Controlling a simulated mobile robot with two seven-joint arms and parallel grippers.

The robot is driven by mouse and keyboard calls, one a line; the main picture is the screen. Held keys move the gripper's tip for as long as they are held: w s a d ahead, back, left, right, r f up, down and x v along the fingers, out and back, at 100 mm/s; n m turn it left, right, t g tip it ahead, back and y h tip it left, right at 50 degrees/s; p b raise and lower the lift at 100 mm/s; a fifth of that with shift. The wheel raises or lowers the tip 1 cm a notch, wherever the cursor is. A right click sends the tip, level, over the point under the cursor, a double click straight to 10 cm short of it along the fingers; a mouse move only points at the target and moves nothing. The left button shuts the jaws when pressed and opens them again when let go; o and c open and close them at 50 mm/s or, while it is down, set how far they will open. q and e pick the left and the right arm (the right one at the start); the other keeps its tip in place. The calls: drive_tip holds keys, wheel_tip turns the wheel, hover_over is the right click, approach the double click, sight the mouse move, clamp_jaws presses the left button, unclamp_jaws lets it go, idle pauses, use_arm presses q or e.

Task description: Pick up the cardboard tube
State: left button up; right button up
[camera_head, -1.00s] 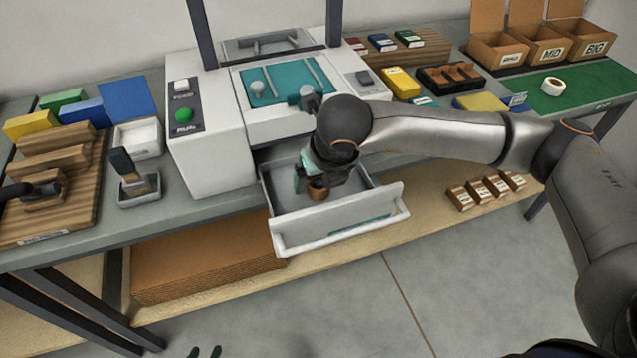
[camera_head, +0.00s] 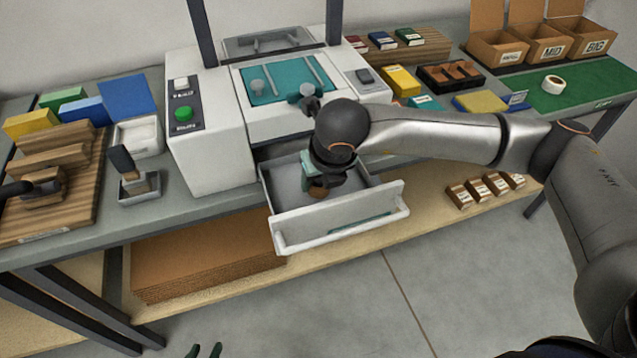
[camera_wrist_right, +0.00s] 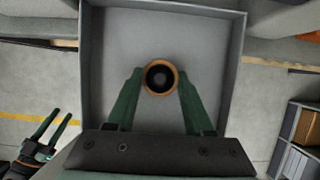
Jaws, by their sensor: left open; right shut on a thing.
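The cardboard tube (camera_head: 318,193) is a short brown cylinder inside the open drawer (camera_head: 342,227) of the white machine. In the right wrist view I look down its dark bore, with the brown rim (camera_wrist_right: 161,92) around it. My right gripper (camera_wrist_right: 160,78) points down into the drawer, its two green fingers shut on the tube from both sides; it also shows in the head view (camera_head: 312,183). The tube's lower end is hidden, so I cannot tell if it touches the drawer floor. My left gripper (camera_head: 206,351) is open and empty at the bottom edge, also in the wrist view (camera_wrist_right: 47,130).
The white machine (camera_head: 208,120) stands behind the drawer, whose walls surround my right gripper. A brush in a holder (camera_head: 138,178) and a wooden rack (camera_head: 62,200) are to the left. Labelled boxes (camera_head: 497,50) and a tape roll (camera_head: 553,84) are at the right.

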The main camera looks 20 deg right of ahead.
drive_tip(key=shift+c, duration=1)
drive_tip(key=shift+r, duration=0.1)
